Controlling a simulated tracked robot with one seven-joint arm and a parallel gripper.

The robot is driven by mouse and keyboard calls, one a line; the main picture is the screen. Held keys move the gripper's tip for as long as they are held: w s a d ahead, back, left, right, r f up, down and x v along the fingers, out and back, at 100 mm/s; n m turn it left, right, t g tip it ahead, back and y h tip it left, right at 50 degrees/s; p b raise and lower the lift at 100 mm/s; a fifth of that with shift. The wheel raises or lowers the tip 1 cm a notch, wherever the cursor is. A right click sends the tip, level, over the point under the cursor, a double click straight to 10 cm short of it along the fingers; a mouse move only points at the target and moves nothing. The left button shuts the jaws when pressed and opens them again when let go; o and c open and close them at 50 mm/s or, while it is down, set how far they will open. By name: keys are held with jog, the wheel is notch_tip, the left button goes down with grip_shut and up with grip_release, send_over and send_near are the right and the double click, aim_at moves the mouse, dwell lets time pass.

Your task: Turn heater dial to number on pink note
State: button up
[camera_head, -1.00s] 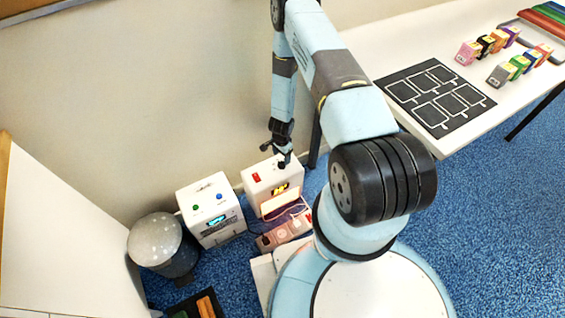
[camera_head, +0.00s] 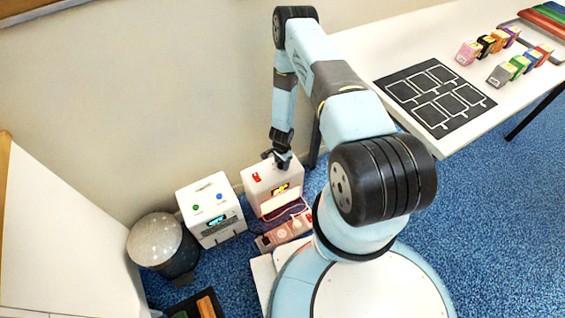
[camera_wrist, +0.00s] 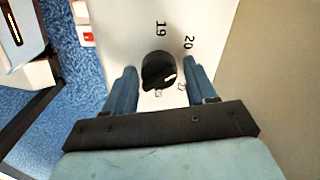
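The heater (camera_head: 258,186) is a white box on the floor against the wall, with a red switch on top and a lit orange display too small to read. Its black dial (camera_wrist: 158,70) shows in the wrist view on the white top, with printed 19 and 20 beyond it. The dial's white mark points to the lower right, toward small, unreadable print. My gripper (camera_head: 281,160) is over the heater top; in the wrist view its open fingers (camera_wrist: 156,72) stand either side of the dial, with apparent gaps. I cannot make out a pink note.
A second white box (camera_head: 208,206) with green and blue buttons stands left of the heater, beside a round-topped bin (camera_head: 155,240). A pinkish power strip (camera_head: 284,232) lies in front. A white table (camera_head: 390,50) with a black mat and several coloured blocks is at right.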

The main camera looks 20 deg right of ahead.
jog(key=c, duration=0.7)
jog(key=shift+w+n, duration=0.1)
jog(key=shift+n, duration=0.9)
jog(key=shift+c, duration=0.3)
jog(key=o, duration=1)
jog(key=shift+o, duration=0.2)
notch_tip(320, 180, up, 14)
jog(key=shift+f, duration=0.15)
